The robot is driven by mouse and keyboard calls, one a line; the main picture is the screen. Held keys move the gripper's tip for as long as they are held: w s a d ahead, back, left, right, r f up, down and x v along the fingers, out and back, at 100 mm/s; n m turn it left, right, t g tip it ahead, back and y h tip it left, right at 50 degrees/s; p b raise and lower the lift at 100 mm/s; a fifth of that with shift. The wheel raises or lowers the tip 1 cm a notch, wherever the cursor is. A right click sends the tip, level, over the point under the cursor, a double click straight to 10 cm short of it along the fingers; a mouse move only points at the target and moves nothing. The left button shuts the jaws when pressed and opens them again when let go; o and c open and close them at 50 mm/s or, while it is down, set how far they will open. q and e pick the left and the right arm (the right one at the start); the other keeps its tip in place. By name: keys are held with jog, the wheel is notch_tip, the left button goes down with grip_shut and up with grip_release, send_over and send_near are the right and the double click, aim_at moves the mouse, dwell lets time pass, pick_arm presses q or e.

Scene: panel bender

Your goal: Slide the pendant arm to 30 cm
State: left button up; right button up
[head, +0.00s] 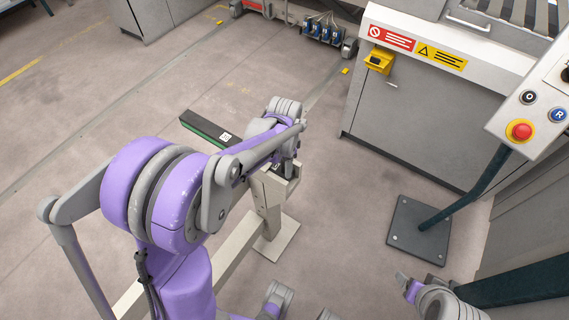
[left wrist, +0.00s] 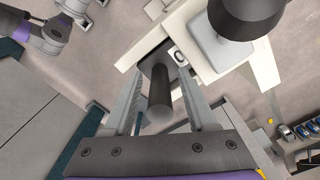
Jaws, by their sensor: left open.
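A pendant control panel (head: 530,125) with a red stop button stands at the right on a dark teal post (head: 470,190). A beige stand (head: 272,205) carries a dark bar with a green side (head: 205,130) and a small white label; I cannot tell whether this is the pendant arm. My left gripper (head: 287,168) is at the stand's top, its fingers mostly hidden by my arm in the head view. In the left wrist view its open fingers (left wrist: 160,82) lie on either side of a black cylindrical handle (left wrist: 159,103), not visibly closed on it. Part of my right arm's end (head: 412,288) shows at the bottom right.
A grey machine cabinet (head: 410,120) with warning labels and a yellow box (head: 379,61) stands at the upper right. The post's dark base plate (head: 405,225) lies on the floor. A black knob (left wrist: 245,15) is close to the left wrist camera. The floor at left is mostly clear.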

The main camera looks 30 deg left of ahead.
pick_arm(q)
grip_shut()
dwell(1.4)
